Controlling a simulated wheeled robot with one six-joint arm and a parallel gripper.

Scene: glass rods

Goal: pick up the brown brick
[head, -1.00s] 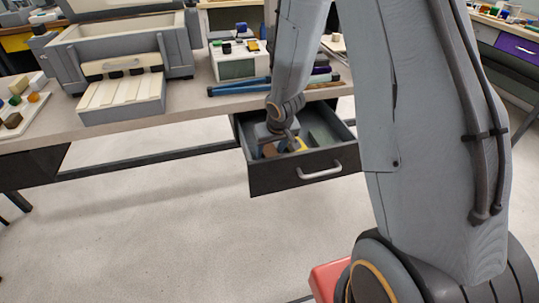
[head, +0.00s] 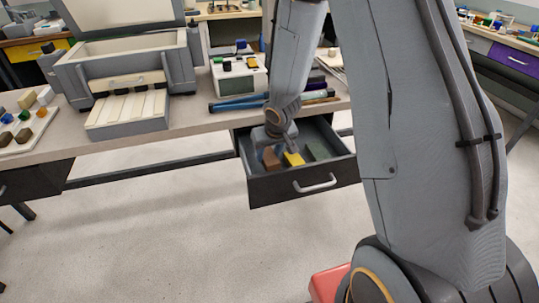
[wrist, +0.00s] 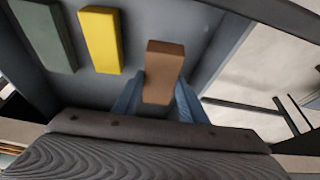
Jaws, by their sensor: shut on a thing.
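The brown brick (wrist: 164,70) stands between my gripper's two blue-grey fingers in the wrist view, with its top end clear of them. My gripper (wrist: 158,92) is shut on it. In the head view my gripper (head: 275,143) reaches into the open drawer, and the brown brick (head: 270,158) shows below it near the drawer's left side. I cannot tell whether the brick is touching the drawer floor.
In the drawer (head: 305,188), a yellow brick (head: 293,159) and a green brick (head: 317,151) lie beside the brown one. The drawer walls are close to the gripper. The tabletop (head: 190,128) above holds blue rods (head: 240,103) and a wooden-slatted grey box (head: 128,112).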

